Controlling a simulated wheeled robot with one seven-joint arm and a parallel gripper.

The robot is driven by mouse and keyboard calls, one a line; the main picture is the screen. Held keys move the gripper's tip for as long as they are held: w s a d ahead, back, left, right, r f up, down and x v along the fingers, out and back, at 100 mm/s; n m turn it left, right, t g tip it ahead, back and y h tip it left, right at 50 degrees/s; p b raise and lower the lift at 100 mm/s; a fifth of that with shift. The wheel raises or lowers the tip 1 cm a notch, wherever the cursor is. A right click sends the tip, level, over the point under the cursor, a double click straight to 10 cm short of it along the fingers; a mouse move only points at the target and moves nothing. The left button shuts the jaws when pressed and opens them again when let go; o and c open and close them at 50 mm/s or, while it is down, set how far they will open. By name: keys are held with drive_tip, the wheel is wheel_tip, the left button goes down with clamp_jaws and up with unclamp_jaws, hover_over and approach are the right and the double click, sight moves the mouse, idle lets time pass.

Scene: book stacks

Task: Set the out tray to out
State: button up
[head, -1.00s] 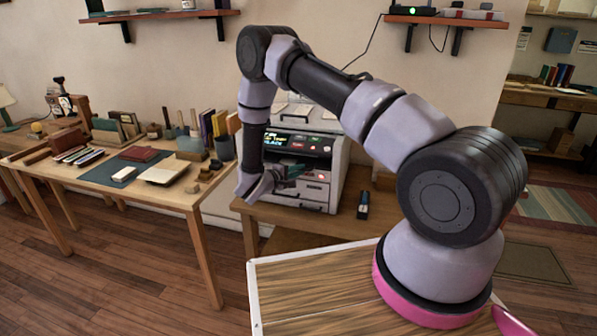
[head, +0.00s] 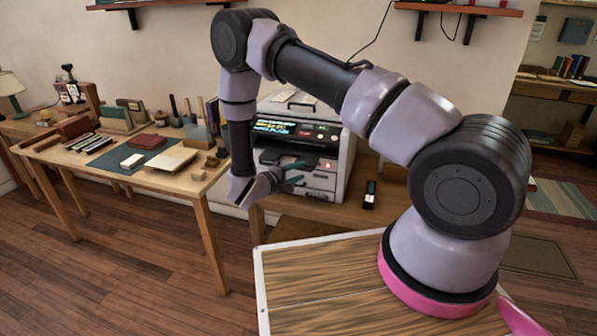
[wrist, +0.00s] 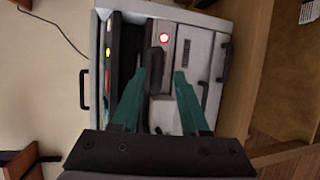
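The grey-and-white printer (head: 341,165) stands on the wooden table, with a lit display and dark front openings. It also fills the middle of the wrist view (wrist: 221,45), turned on its side, with a glowing red button (wrist: 164,38). The out tray cannot be clearly told from the dark slot parts on the printer's front. My gripper (head: 299,173) is at the printer's front. In the wrist view its two green fingers (wrist: 168,64) are apart, with dark and pale printer parts seen between and beyond them. I cannot tell whether they touch anything.
A small dark stapler-like object (head: 370,195) lies right of the printer. A desk (head: 197,188) with books, a mat and tools stands at the left. Shelves (head: 458,9) hang on the wall above. A wood-topped surface (head: 318,286) lies in front near my arm's base.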

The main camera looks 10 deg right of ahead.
drive_tip(key=shift+r, duration=0.1)
drive_tip(key=v, duration=1)
drive_tip(key=shift+s+a, duration=0.25)
drive_tip(key=shift+a, duration=0.05)
drive_tip(key=shift+r, duration=0.15)
drive_tip(key=s+d+r+m+g+y, duration=0.25)
drive_tip(key=d+r+m+g, duration=0.35)
drive_tip(key=r, duration=0.6)
drive_tip(key=s+d+r+m+g+y, duration=0.2)
drive_tip(key=s+d+r+g, duration=0.15)
drive_tip(key=d+r, duration=0.6)
drive_tip(key=s+r+m+t+y, duration=0.2)
drive_tip(key=s+r+y, duration=0.3)
drive_tip(key=r, duration=0.5)
drive_tip(key=s+d+r+m+t+y, duration=0.1)
drive_tip(key=s+r+m+t+y, duration=0.2)
drive_tip(key=s+r, duration=0.5)
wheel_tip(320, 180, up, 3)
drive_tip(key=shift+s+d+f+t+y, duration=0.2)
drive_tip(key=shift+s+d+t+y, duration=0.15)
drive_tip(key=shift+t+y, duration=0.55)
